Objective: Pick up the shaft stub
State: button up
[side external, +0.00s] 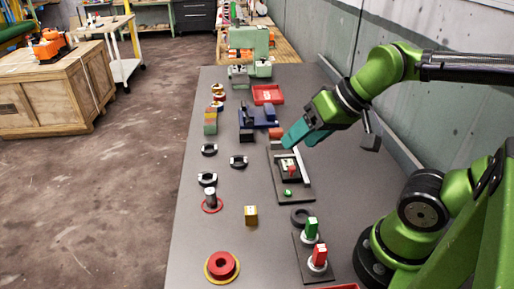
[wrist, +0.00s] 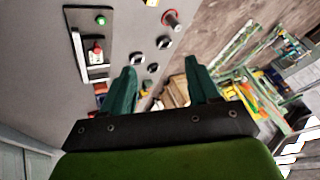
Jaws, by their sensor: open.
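What looks like the shaft stub (side external: 211,195) is a short grey cylinder standing upright at the left of the table, with a red ring around its base. It also appears near the top of the wrist view (wrist: 171,19). My gripper (side external: 291,137) has teal fingers and hangs above the table, to the right of and farther back than the stub. In the wrist view my gripper (wrist: 161,64) is open with nothing between its fingers. The stub is clear of the gripper and nothing hides it.
Black ring parts (side external: 239,162) lie near the stub. A yellow block (side external: 251,215) is to its right. A black fixture plate (side external: 283,190) lies below my gripper. A blue vise (side external: 259,117) and red tray (side external: 268,94) stand behind.

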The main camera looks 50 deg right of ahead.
jog(key=w+a+f+n+g, duration=0.1)
jog(key=w+a+g, duration=0.1)
jog(key=w, duration=0.3)
jog(key=w+a+f+n+g, duration=0.1)
jog(key=w+a+f+g, duration=0.1)
jog(key=w, duration=0.3)
jog(key=n+g+h, duration=0.1)
jog(key=g+h, duration=0.1)
jog(key=g, duration=0.1)
send_over(210, 191)
notch_tip(210, 191, down, 5)
jog(key=w+r, duration=0.1)
jog(key=r, duration=0.1)
notch_tip(210, 191, down, 12)
jog(key=shift+d+r, duration=0.1)
jog(key=shift+s+f, duration=0.25)
jog(key=shift+f, duration=1.1)
jog(key=shift+s+f, duration=0.2)
jog(key=shift+f, duration=1.15)
grip_shut()
